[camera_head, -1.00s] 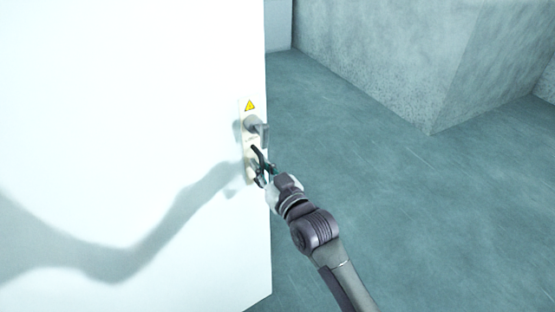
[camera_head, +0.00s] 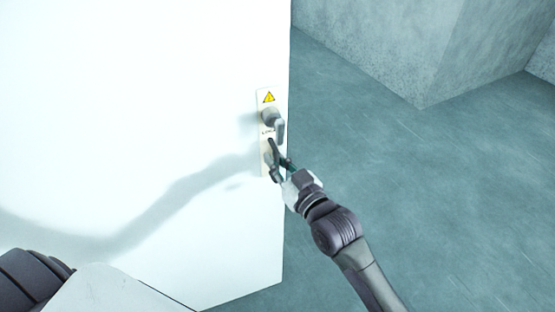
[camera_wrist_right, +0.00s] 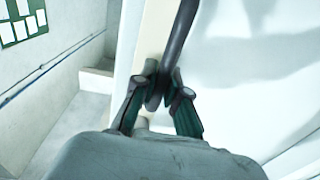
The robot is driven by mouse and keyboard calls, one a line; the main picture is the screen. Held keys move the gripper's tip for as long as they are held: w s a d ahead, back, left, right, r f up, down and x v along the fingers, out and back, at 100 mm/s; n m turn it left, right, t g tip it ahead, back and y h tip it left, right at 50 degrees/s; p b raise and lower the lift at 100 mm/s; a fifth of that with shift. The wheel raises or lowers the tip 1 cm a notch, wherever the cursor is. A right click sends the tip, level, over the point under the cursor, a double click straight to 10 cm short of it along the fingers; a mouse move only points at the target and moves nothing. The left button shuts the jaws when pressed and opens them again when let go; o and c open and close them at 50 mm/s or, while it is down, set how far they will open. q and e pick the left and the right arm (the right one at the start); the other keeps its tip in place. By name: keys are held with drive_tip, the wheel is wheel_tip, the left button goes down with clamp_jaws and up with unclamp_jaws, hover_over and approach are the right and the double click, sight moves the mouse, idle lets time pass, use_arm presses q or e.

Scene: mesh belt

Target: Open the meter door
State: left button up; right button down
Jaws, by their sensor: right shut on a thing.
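The white meter door (camera_head: 140,110) fills the left of the head view; its free edge is on the right. A pale lock plate (camera_head: 264,97) with a yellow warning sign sits near that edge and carries a grey knob or latch (camera_head: 272,117) on its upper part. My right gripper (camera_head: 275,160) is at the lower part of the plate. In the right wrist view its fingers (camera_wrist_right: 160,95) are shut on a dark bar-shaped handle (camera_wrist_right: 179,40). My left gripper is not in view.
Open grey floor (camera_head: 420,200) lies right of the door, with a concrete block wall (camera_head: 370,45) behind it. In the right wrist view a wall carries a green notice board (camera_wrist_right: 22,22) and blue pipes.

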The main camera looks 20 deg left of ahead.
drive_tip(key=shift+w+r, duration=0.1)
drive_tip(key=shift+r, duration=0.1)
drive_tip(key=c, duration=1.3)
unclamp_jaws()
drive_tip(key=shift+o, duration=0.5)
drive_tip(key=shift+f, duration=0.1)
drive_tip(key=shift+d, duration=0.1)
drive_tip(key=v, duration=1.2)
